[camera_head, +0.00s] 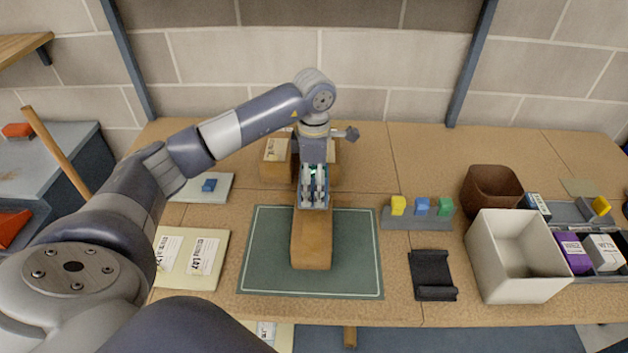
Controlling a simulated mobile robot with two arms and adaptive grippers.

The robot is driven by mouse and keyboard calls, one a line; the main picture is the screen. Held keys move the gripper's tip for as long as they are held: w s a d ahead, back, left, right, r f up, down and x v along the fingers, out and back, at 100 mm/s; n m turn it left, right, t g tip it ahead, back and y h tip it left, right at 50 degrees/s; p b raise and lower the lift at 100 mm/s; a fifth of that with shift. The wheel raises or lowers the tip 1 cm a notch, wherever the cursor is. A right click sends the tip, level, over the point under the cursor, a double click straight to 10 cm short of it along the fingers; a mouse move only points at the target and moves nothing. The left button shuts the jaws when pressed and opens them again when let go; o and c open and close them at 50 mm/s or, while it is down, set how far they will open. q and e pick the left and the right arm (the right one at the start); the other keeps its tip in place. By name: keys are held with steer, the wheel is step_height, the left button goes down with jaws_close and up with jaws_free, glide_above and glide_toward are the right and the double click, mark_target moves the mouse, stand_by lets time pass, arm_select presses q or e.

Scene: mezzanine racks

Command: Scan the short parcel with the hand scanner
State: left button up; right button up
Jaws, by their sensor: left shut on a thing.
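A brown parcel (311,242) is over the green mat (355,270) in the middle of the table. My left gripper (313,203) points down at its far end and appears shut on it; the fingers hide that part. I cannot tell whether the parcel touches the mat. Another brown parcel with a pale label (276,151) stands behind, partly hidden by my left arm, with more brown box surface (334,155) to the right of the gripper. No hand scanner is clearly visible. A black cradle (432,270) right of the mat looks empty. My right gripper is not in view.
A grey rack with yellow, blue and green blocks (420,223), a white bin (515,270) and a brown bin (491,187) stand to the right. Labelled cream sheets (207,275) lie left of the mat. A wall closes off the back.

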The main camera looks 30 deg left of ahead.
mark_target(314, 175)
arm_select(q)
steer(key=shift+f, duration=0.1)
stand_by(0.3)
steer(key=shift+r+p, duration=0.9)
steer(key=shift+r, duration=0.75)
steer(key=shift+r+p, duration=1.1)
steer(key=shift+r, duration=0.8)
steer(key=shift+f, duration=0.1)
